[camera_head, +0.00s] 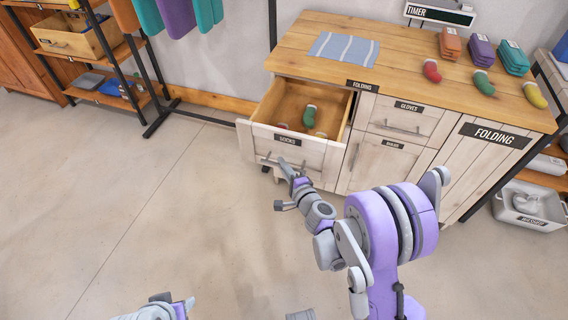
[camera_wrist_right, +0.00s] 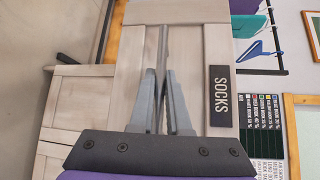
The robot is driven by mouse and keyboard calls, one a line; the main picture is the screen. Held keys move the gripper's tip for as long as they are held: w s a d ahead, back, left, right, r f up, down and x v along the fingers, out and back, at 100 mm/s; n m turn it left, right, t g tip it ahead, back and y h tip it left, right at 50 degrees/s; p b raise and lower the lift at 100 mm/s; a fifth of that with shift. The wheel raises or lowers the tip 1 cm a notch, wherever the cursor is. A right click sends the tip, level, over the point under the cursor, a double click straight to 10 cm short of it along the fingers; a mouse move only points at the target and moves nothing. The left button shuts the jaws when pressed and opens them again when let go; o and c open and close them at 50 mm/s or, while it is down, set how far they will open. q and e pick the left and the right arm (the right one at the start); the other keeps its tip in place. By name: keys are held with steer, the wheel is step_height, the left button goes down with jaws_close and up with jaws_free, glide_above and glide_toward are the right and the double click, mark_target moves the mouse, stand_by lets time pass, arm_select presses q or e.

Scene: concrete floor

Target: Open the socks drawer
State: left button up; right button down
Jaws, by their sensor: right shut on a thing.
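The socks drawer (camera_head: 290,148) is at the left of the wooden-topped folding cabinet and stands pulled out, with its inside showing. A green sock (camera_head: 310,115) lies in it, with parts of other socks near its front wall. Its black SOCKS label (camera_head: 287,139) also shows in the right wrist view (camera_wrist_right: 221,97). My right gripper (camera_head: 287,172) is at the drawer front, shut on the grey bar handle (camera_wrist_right: 163,45), which runs between its fingers in the right wrist view. Only a piece of my left arm shows at the bottom edge; its gripper is out of view.
Several socks and sock stacks (camera_head: 482,52) and a striped cloth (camera_head: 345,48) lie on the cabinet top (camera_head: 400,75). The gloves drawer (camera_head: 405,120) is closed. A white basket (camera_head: 530,208) stands at the right. The concrete floor (camera_head: 130,200) at left is clear.

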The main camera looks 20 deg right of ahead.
arm_select(q)
steer(key=shift+s+a, duration=0.2)
steer(key=shift+s, duration=0.15)
arm_select(e)
steer(key=shift+s+a, duration=0.35)
steer(key=shift+s, duration=0.15)
steer(key=c, duration=0.9)
jaws_free()
arm_select(q)
steer(key=shift+r, duration=0.25)
arm_select(e)
steer(key=v, duration=1.1)
steer(key=shift+a, duration=0.1)
